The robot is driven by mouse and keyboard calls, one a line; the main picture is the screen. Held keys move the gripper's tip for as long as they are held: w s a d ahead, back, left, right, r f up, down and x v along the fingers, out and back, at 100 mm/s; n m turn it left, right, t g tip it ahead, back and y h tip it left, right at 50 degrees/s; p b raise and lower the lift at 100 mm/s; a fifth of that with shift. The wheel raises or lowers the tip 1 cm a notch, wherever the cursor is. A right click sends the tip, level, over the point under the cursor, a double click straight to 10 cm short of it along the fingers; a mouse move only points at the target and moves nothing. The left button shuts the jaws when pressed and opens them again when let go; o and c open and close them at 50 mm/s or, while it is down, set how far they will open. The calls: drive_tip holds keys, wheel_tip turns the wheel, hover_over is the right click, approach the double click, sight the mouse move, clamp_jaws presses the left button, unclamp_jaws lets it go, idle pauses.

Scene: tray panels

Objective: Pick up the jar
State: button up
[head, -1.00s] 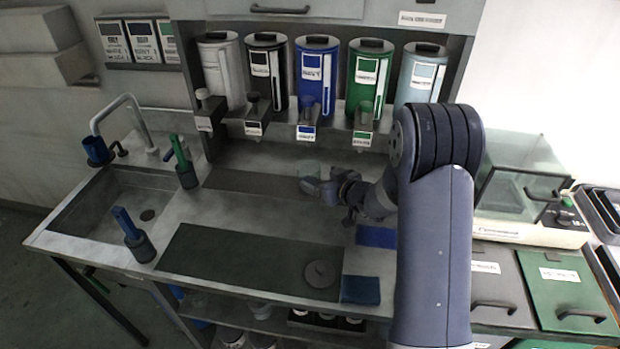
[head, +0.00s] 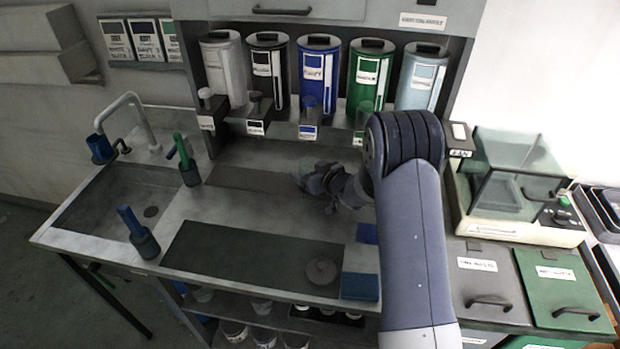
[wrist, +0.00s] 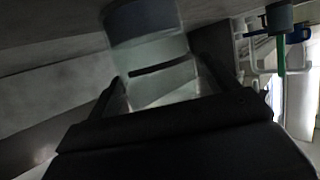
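The jar (wrist: 155,50) is a clear vessel with a blue-grey band and a dark line across it. In the wrist view it sits between the two fingers of my gripper (wrist: 160,68), which appear to touch it on both sides. In the head view my gripper (head: 318,178) is low over the back middle of the bench. The jar is mostly hidden by it there, and I cannot tell whether it touches the bench.
Several coloured dispensers (head: 318,75) with spouts line the back, above the gripper. A sink (head: 120,200) with brush holders is at left. A dark mat (head: 240,262) with a round grey lid (head: 321,271) lies in front, beside a blue cloth (head: 360,287). A glass-sided balance (head: 515,185) stands at right.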

drive_tip(key=c, duration=1.2)
drive_tip(key=shift+r, duration=0.1)
